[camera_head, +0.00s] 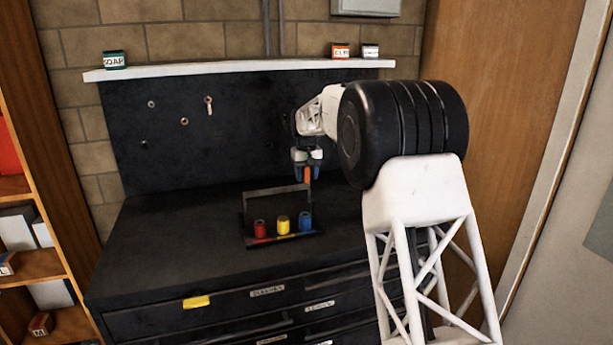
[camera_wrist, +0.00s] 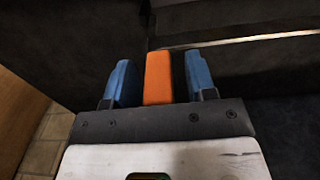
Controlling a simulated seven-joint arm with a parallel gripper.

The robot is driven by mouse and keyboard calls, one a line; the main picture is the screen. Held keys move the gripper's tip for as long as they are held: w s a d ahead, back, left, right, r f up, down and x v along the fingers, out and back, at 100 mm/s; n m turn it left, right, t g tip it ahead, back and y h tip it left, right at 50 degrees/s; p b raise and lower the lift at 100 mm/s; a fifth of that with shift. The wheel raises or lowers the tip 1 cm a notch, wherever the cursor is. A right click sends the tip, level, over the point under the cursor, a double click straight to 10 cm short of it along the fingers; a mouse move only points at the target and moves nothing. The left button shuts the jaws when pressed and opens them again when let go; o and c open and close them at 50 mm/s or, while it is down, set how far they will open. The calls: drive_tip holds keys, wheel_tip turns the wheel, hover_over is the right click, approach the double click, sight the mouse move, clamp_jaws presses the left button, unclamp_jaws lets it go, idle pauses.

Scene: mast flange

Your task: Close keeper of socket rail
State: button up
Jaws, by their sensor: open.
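The socket rail (camera_head: 284,241) is a dark tray on the bench top, holding a red socket (camera_head: 260,229), a yellow socket (camera_head: 283,225) and a blue socket (camera_head: 305,221). Its keeper (camera_head: 275,191) is a dark arched bar raised over the sockets, standing open. My gripper (camera_head: 306,172) points down at the keeper's right upper end, with blue fingertips apart. An orange block (camera_wrist: 158,78) sits between the two fingers in the wrist view, with a narrow gap visible on its right. I cannot tell whether this block joins the keeper.
A dark pegboard (camera_head: 225,130) with small hooks stands behind the bench. A white shelf (camera_head: 235,69) with small boxes runs above it. Drawers (camera_head: 270,293) fill the bench front. The bench top left of the rail is clear. A wooden bookshelf (camera_head: 30,187) stands at far left.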

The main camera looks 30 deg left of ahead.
drive_tip(key=shift+f, duration=0.25)
drive_tip(key=shift+c, duration=0.3)
clamp_jaws()
drive_tip(key=shift+s+d+r, duration=0.1)
drive_tip(key=shift+s+d, duration=0.15)
drive_tip(key=shift+s, duration=0.05)
drive_tip(key=shift+s+d+t+y, duration=0.95)
drive_tip(key=shift+t+y, duration=0.35)
drive_tip(key=shift+s+d+f+t+y, duration=0.6)
drive_tip(key=shift+s+d+t+y, duration=0.15)
drive_tip(key=shift+t+y, duration=0.1)
drive_tip(key=shift+s+d+f+t+y, duration=0.6)
drive_tip(key=shift+d+t+y, duration=0.1)
drive_tip(key=shift+t+y, duration=0.15)
drive_tip(key=shift+s+d+f+t+y, duration=0.1)
drive_tip(key=shift+s+f+t+y, duration=0.05)
drive_tip(key=shift+t+y, duration=0.15)
